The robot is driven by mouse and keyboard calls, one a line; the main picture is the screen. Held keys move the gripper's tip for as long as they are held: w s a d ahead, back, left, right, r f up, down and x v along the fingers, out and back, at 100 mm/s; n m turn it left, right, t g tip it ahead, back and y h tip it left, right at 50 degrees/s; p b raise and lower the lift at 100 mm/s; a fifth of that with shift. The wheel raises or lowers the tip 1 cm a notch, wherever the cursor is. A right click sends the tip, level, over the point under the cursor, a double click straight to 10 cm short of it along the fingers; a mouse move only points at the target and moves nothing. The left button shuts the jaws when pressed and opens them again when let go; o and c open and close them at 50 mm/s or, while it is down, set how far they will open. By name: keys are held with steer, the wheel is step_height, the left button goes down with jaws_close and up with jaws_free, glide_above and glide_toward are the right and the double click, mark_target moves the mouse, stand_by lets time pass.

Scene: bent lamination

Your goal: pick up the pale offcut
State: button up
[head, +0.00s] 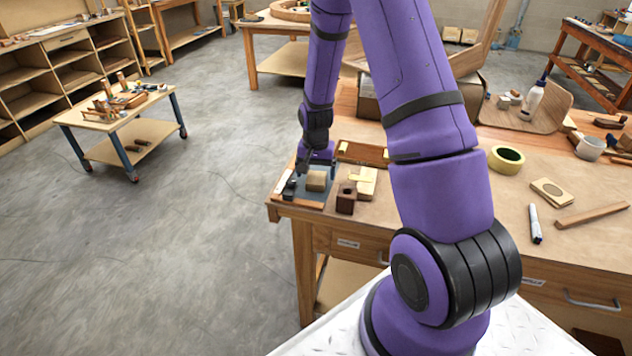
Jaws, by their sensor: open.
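A tan wooden block (317,180) sits in a shallow blue-grey tray (318,199) at the bench's near left corner. Paler wood pieces (366,184) lie just right of the tray. I cannot tell for sure which of these is the pale offcut. A dark brown block (346,199) with a dark top opening stands between them, nearer to me. My gripper (302,170) is open, small and dark in view, over the tray's far left part, close to the tan block. Its fingertips are partly lost against the tray, and I see nothing held.
The wooden bench (445,215) also carries yellow tape (506,159), a marker (534,223), a wood strip (592,214) and a white bottle (533,101). A brown tray (362,152) lies behind the blocks. My arm hides the bench's middle. Open floor lies left.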

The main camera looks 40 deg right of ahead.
steer(key=shift+f, duration=1.4)
steer(key=c, duration=1)
steer(key=shift+r, duration=0.1)
steer(key=shift+r, duration=0.4)
steer(key=r, duration=0.1)
steer(key=s+r, duration=0.1)
steer(key=shift+a+r, duration=0.35)
steer(key=s+a, duration=0.3)
steer(key=s, duration=0.1)
steer(key=s+a+r, duration=0.1)
steer(key=s+a, duration=0.2)
steer(key=s, duration=0.1)
steer(key=s+a, duration=0.3)
steer(key=shift+s+r, duration=0.15)
steer(key=shift+s, duration=0.25)
